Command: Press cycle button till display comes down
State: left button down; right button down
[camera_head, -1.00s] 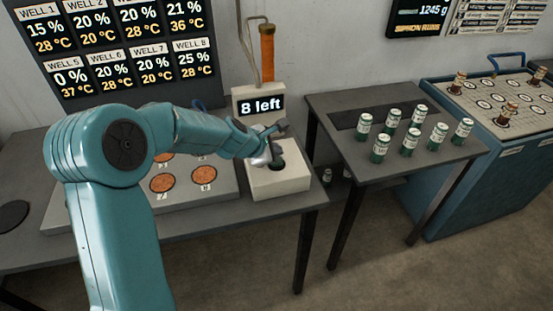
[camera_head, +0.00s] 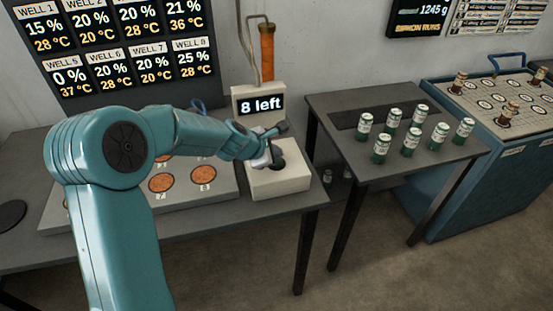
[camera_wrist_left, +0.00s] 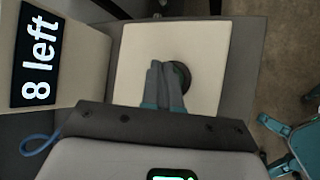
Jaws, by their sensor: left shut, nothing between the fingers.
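The cycle button (camera_wrist_left: 181,76) is a dark round knob on top of a cream box (camera_head: 283,184); my left gripper partly covers it in the left wrist view. The display (camera_head: 262,105) on the upright panel behind the box reads "8 left", and it also shows in the left wrist view (camera_wrist_left: 38,58). My left gripper (camera_head: 276,160) is shut and empty, its fingertips over the button's edge. I cannot tell whether they touch it. My right gripper is not in the head view as a gripper; the left wrist view shows only a teal arm part at the right.
A wall board (camera_head: 120,45) lists wells with percentages and temperatures. A plate with copper discs (camera_head: 203,173) lies left of the box. A side table (camera_head: 350,140) to the right carries several green-labelled vials (camera_head: 391,118). A blue cabinet (camera_head: 470,185) stands farther right.

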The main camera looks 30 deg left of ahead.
pick_arm(q)
jog(key=shift+f+b, duration=0.45)
jog(key=shift+f, duration=0.1)
jog(key=shift+r, duration=0.1)
dwell(0.4)
jog(key=shift+r+p, duration=1)
jog(key=shift+p, duration=0.05)
notch_tip(320, 180, up, 5)
jog(key=p, duration=0.5)
dwell(0.5)
